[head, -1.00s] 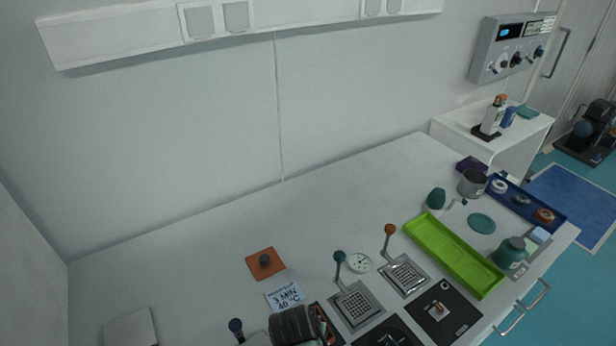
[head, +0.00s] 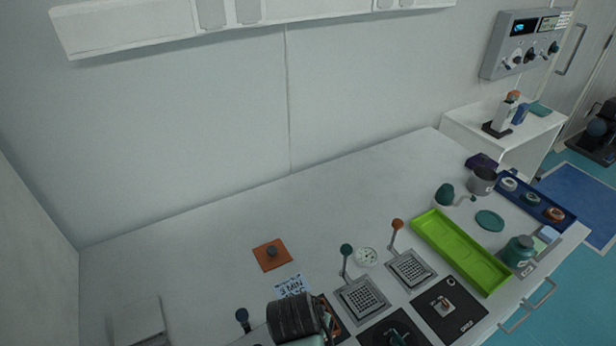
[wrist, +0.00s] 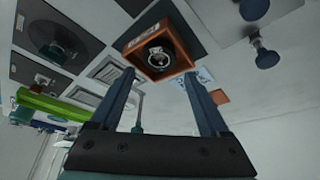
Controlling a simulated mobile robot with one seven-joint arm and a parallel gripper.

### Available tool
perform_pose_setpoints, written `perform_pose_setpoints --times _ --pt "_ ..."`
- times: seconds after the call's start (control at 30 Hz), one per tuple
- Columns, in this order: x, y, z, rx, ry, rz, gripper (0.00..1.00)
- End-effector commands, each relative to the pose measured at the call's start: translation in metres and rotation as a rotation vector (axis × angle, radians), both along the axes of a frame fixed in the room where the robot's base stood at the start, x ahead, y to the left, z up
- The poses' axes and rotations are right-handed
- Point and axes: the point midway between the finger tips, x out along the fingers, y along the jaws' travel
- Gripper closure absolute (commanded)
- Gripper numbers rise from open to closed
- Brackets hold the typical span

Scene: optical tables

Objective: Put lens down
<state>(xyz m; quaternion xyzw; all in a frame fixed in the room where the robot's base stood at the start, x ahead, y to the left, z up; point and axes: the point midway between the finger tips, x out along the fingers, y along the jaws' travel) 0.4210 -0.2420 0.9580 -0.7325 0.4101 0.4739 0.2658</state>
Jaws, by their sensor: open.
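In the wrist view a round, dark-rimmed piece that looks like the lens (wrist: 158,56) sits inside a small orange-walled box (wrist: 134,62). My gripper (wrist: 159,75) is open, with its two fingers apart and nothing between them. Its fingertips point toward the box, near its two sides; I cannot tell whether they touch it. In the head view my dark wrist (head: 292,318) is at the bottom middle and hides most of the box, with only an orange edge (head: 333,312) showing. The lens is hidden there.
An orange square (head: 271,254) with a dark knob and a printed card (head: 291,286) lie behind my wrist. Metal grid plates (head: 362,300), a green tray (head: 460,250) and a blue tray (head: 535,205) are to the right. The table's back left (head: 180,245) is clear.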

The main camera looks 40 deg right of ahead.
Motion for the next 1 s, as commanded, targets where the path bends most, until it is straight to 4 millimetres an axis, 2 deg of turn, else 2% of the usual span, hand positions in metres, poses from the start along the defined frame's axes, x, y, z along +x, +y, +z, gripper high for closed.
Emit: perform_pose_setpoints --times 0.1,0.3,0.43,0.67,0.77,0.87,0.97,1.0 --pt "-0.005 0.008 0.022 -0.002 -0.003 0.002 0.21" --pt "-0.011 0.019 0.048 -0.001 0.0 0.001 0.21" --pt "-0.014 0.022 0.056 0.0 0.001 0.0 0.21" --pt "-0.014 0.023 0.058 0.001 0.002 0.001 0.21" --pt "-0.006 0.023 0.066 -0.013 -0.025 0.02 0.21" --pt "0.025 0.026 0.097 -0.069 -0.132 0.093 0.21" --pt "0.075 0.039 0.16 -0.174 -0.327 0.224 0.21" --pt "0.095 0.048 0.194 -0.227 -0.421 0.285 0.21"
